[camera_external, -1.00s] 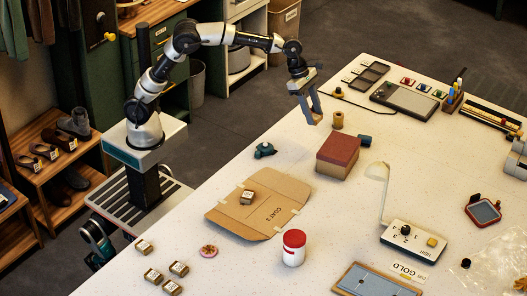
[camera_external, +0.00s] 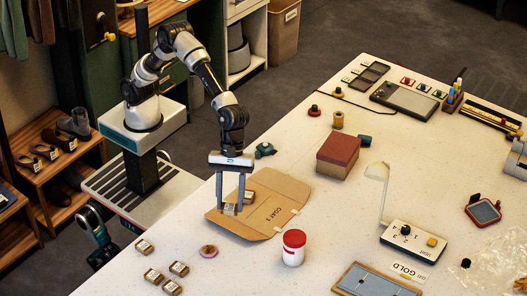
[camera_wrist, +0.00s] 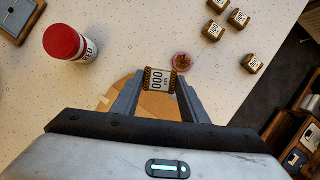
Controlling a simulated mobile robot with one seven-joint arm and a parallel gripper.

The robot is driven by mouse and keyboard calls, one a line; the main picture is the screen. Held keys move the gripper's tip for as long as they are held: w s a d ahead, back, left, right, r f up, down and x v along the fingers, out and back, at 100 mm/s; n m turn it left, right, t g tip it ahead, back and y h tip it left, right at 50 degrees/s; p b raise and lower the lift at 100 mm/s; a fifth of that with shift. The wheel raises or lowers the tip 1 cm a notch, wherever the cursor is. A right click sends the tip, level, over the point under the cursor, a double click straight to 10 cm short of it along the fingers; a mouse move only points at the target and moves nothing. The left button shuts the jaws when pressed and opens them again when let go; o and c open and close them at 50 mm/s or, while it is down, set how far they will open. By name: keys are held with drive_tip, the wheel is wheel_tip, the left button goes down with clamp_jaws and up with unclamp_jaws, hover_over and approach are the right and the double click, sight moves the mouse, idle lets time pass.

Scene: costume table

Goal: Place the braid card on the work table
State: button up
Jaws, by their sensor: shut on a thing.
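A small braid card (camera_external: 230,209), wound with gold-brown braid and bearing a pale label, is between the fingertips of my gripper (camera_external: 231,206). In the wrist view the card (camera_wrist: 160,80) shows its label, with a finger on each side. My gripper (camera_wrist: 160,88) is shut on it, pointing down over the open brown "COAT 3" envelope (camera_external: 270,215). I cannot tell whether the card touches the envelope or is just above it. The envelope lies on the white speckled work table (camera_external: 340,225) and is partly hidden by my gripper in the wrist view.
Several similar braid blocks (camera_external: 178,268) and a pink round piece (camera_external: 208,251) lie at the near left. A red-lidded white jar (camera_external: 293,247) stands right of the envelope. A red-topped box (camera_external: 338,155) and a teal piece (camera_external: 265,149) are behind. Bare table lies between jar and box.

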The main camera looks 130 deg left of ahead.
drive_tip(key=s+d+r+m+g+p, duration=0.1)
drive_tip(key=s+d+m, duration=0.2)
drive_tip(key=s+d, duration=0.5)
drive_tip(key=s+d+r+m+g+p, duration=0.15)
drive_tip(key=s+d, duration=0.25)
drive_tip(key=d, duration=0.8)
drive_tip(key=m, duration=0.1)
hover_over(157, 265)
drive_tip(key=a, duration=0.1)
drive_tip(key=shift+t+h, duration=0.25)
drive_tip(key=shift+h, duration=0.15)
drive_tip(key=f, duration=1.1)
drive_tip(key=shift+a+f+p, duration=0.15)
drive_tip(key=shift+a+p, duration=0.05)
drive_tip(key=shift+p, duration=0.15)
drive_tip(key=shift+f, duration=2.1)
drive_tip(key=shift+f, duration=0.25)
drive_tip(key=o, duration=0.7)
drive_tip(key=shift+r, duration=0.1)
drive_tip(key=shift+o, duration=0.2)
